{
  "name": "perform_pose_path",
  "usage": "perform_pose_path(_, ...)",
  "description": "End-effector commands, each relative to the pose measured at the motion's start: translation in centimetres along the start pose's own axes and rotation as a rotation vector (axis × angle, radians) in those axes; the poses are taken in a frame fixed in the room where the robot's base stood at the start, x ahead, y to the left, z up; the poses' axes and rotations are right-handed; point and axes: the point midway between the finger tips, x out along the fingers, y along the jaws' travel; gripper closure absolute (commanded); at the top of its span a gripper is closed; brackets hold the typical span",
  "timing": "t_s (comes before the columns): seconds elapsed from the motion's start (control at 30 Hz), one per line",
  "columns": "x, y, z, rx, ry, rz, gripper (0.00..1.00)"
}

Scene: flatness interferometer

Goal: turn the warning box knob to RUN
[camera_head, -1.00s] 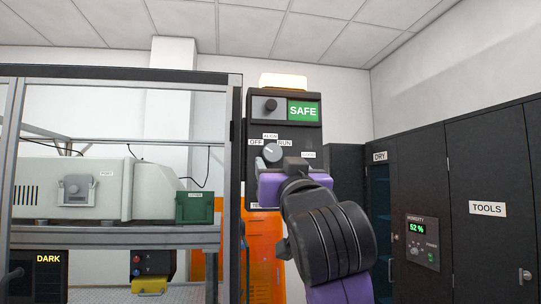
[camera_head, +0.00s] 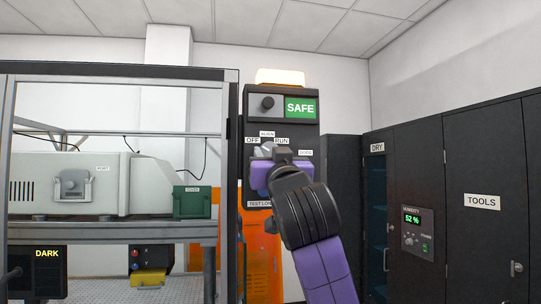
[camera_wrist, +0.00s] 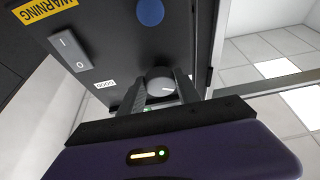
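The warning box (camera_head: 249,185) is a dark upright panel with a lit amber top and a green SAFE sign (camera_head: 300,107). Its labels read OFF, ALIGN and RUN (camera_head: 282,141) around the grey round knob. In the head view my gripper (camera_head: 281,156) covers most of the knob, so its pointer cannot be read there. In the wrist view the knob (camera_wrist: 160,80) sits between the tips of my gripper's two dark fingers (camera_wrist: 160,90), which stand apart on either side of it. A white mark shows on the knob's lower edge. Whether the fingers touch it cannot be told.
A rocker switch (camera_wrist: 70,50) and blue disc (camera_wrist: 150,12) show in the wrist view. A framed enclosure (camera_head: 231,180) stands left, dark cabinets (camera_head: 480,160) right, an orange panel (camera_head: 262,255) below.

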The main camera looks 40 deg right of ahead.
Motion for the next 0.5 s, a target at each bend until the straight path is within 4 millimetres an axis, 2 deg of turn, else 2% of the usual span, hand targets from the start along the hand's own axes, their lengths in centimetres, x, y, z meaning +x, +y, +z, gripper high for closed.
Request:
perform_pose_path(0.03,-0.01,0.02,0.0,0.0,0.0,0.0,0.76)
perform_pose_path(0.17,-0.01,0.02,0.0,0.0,0.0,0.001,1.0)
perform_pose_path(0.5,-0.06,-0.15,0.13,0.053,-0.001,0.02,1.0)
